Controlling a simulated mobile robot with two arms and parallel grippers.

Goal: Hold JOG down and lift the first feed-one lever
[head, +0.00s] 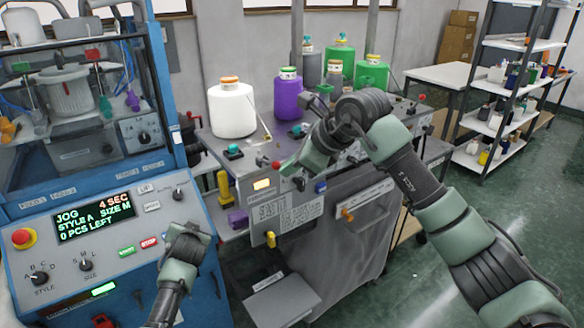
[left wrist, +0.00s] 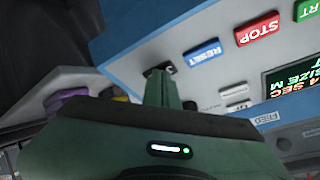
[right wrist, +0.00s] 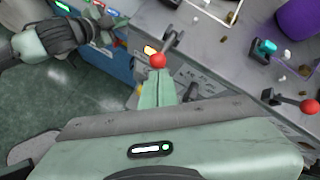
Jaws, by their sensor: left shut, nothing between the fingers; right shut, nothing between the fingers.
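The blue control panel (head: 110,215) has a lit display (head: 95,220) reading JOG, 4 SEC, 0 PCS LEFT. My left gripper (head: 186,235) is shut and empty against the panel. In the left wrist view its fingertips (left wrist: 158,75) meet a dark button (left wrist: 160,68) beside RESET; its label is hidden. A lever with a red ball knob (head: 276,164) stands on the grey machine's front; the knob also shows in the right wrist view (right wrist: 157,60). My right gripper (head: 288,163) is shut and empty, its tips just below or touching the knob; I cannot tell which.
Another red-knobbed lever (right wrist: 308,106) stands farther along the machine. White (head: 232,110) and purple (head: 288,98) jugs stand on its top. A red emergency button (head: 24,238) is at the panel's left, and STOP (left wrist: 258,28) is near my left gripper.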

